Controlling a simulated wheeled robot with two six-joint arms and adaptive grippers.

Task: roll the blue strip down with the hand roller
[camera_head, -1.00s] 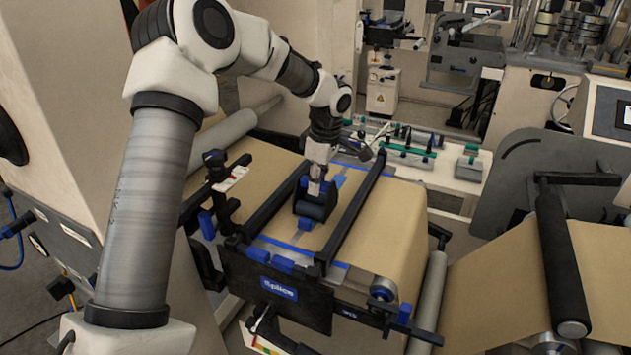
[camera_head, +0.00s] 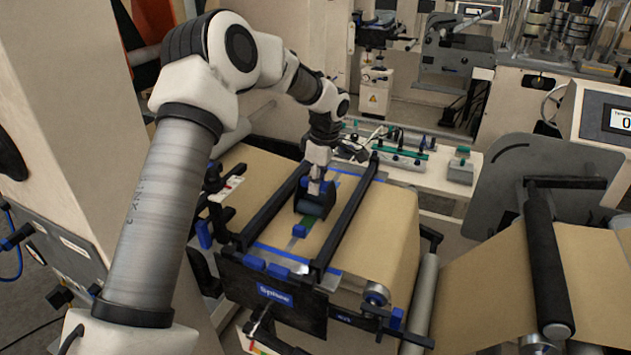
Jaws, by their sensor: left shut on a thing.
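My left gripper (camera_head: 317,182) is shut on the hand roller (camera_head: 316,201), a dark block-shaped tool. The roller stands on the brown kraft web between two black bars of the splice table, hiding the web beneath it. A narrow strip (camera_head: 304,225) runs lengthwise under the roller. A thin blue line (camera_head: 283,253) crosses the web near the front. My right gripper is not in view.
The black bars, left (camera_head: 273,205) and right (camera_head: 347,215), flank the roller closely. A black front plate (camera_head: 272,297) with a blue label and blue clamps edges the table. Bare kraft web (camera_head: 385,235) lies right of the bars.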

